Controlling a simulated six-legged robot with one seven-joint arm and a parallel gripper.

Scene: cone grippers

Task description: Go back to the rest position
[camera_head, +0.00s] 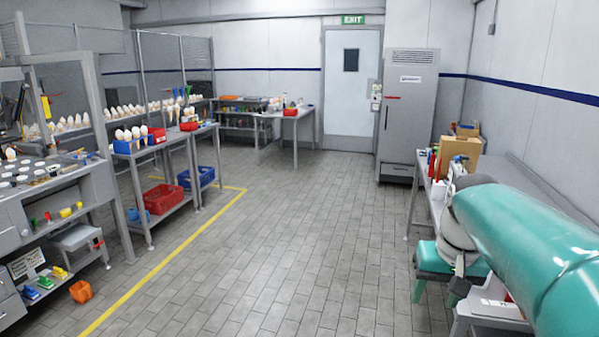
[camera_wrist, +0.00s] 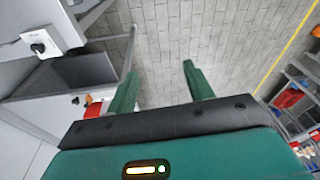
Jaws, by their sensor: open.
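My gripper (camera_wrist: 160,85) shows in the wrist view with two green fingers spread well apart. It is open and nothing is between the fingers; only the grey tiled floor shows beyond them. In the head view my teal arm (camera_head: 535,250) reaches in from the right edge, over the side of the right-hand bench. The gripper itself cannot be made out in the head view.
A grey bench (camera_head: 435,200) with a cardboard box (camera_head: 460,150) runs along the right wall. Workbenches with racks of white cones stand at left, with a red crate (camera_head: 165,199) below. An orange container (camera_head: 81,291) is on the floor. The middle tiled floor (camera_head: 290,230) is clear.

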